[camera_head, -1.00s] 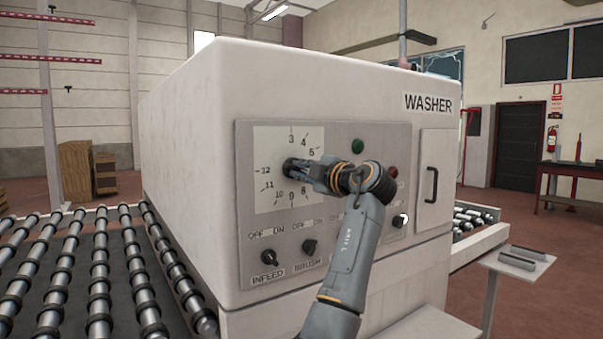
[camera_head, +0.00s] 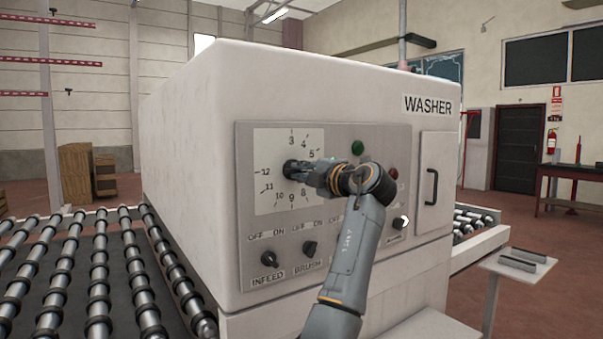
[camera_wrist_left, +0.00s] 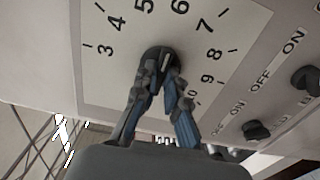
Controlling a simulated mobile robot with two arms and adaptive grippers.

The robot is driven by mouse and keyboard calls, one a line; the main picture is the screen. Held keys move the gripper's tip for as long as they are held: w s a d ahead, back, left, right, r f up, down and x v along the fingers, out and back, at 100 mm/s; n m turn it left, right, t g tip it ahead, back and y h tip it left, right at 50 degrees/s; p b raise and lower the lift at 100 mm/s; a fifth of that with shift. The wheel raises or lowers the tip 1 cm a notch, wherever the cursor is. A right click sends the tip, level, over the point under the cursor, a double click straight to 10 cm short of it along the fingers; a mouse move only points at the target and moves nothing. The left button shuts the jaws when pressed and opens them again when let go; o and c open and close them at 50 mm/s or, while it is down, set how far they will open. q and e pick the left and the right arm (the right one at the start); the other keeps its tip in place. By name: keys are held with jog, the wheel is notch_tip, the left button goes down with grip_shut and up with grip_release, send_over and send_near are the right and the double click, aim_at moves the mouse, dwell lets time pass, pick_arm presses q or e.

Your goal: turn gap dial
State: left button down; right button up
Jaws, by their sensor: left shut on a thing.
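The gap dial is a dark round knob (camera_head: 290,168) at the centre of a pale square scale plate (camera_head: 265,196) on the washer's front panel. Numbers ring it, with 3 at the top, 12 at the left and 9 at the bottom in the head view. My left gripper (camera_head: 303,170) reaches it from the right and is shut on the knob. In the left wrist view, the fingertips (camera_wrist_left: 158,78) sit on both sides of the knob (camera_wrist_left: 158,57). A pale mark shows on the knob's face; its exact reading is unclear. My right gripper is out of view.
Below the scale are the INFEED knob (camera_head: 269,258) and BRUSH knob (camera_head: 309,248). A green button (camera_head: 357,147) and a red button (camera_head: 391,173) lie beside my wrist. A door handle (camera_head: 431,186) is further right. A roller conveyor (camera_head: 95,270) fills the left.

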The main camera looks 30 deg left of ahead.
pick_arm(q)
jog(key=shift+f, duration=0.2)
jog(key=c, duration=1.4)
grip_release()
jog(key=shift+r, duration=0.1)
jog(key=v, duration=1.2)
jog(key=shift+w, duration=0.1)
